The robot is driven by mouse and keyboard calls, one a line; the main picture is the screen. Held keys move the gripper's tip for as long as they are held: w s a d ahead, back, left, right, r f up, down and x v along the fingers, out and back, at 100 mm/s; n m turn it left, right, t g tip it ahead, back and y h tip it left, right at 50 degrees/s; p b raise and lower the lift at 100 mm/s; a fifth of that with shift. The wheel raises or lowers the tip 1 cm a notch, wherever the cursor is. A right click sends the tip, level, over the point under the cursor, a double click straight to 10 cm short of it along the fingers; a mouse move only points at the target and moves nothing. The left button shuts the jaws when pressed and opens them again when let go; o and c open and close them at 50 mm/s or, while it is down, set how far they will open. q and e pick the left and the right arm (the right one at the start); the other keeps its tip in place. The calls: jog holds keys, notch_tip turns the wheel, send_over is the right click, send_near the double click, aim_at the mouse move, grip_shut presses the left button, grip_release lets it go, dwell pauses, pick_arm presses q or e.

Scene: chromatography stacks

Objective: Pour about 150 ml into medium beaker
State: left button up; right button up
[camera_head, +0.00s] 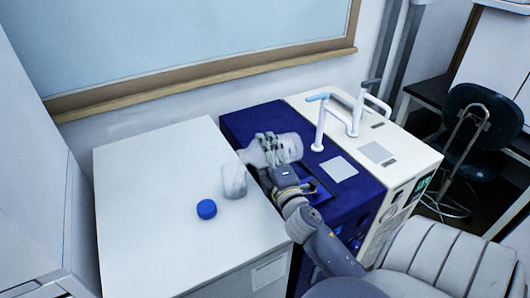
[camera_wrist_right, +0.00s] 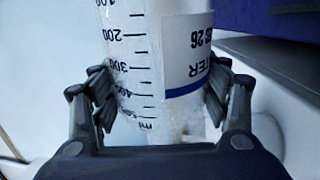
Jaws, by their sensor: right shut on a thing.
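My right gripper (camera_head: 271,146) is shut on a clear bottle (camera_head: 288,148). The bottle is tipped over on its side, its neck pointing left toward the glass beaker. In the right wrist view the bottle (camera_wrist_right: 130,45) shows a printed millilitre scale and a label with upside-down "WATER" lettering, between the two fingers of my gripper (camera_wrist_right: 160,95). The beaker (camera_head: 234,183) stands upright on the white bench top, below and left of the bottle's mouth. Its liquid level is too faint to read. My left gripper does not show in either view.
A blue cap (camera_head: 206,209) lies on the white bench (camera_head: 150,190) in front of the beaker. A blue and white cabinet unit (camera_head: 365,195) with white taps (camera_head: 320,125) stands to the right. The bench's left side is clear.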

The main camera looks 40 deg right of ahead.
jog(key=shift+r, duration=0.1)
jog(key=shift+f+m+b, duration=0.4)
jog(key=shift+f+m, duration=0.05)
jog(key=shift+m, duration=0.15)
jog(key=shift+d+f+m, duration=0.1)
jog(key=shift+f+m, duration=0.1)
jog(key=shift+m, duration=0.4)
jog(key=m, duration=0.2)
jog(key=shift+r+m+h+p, duration=0.3)
jog(key=shift+r+p, duration=0.1)
jog(key=shift+m, duration=0.5)
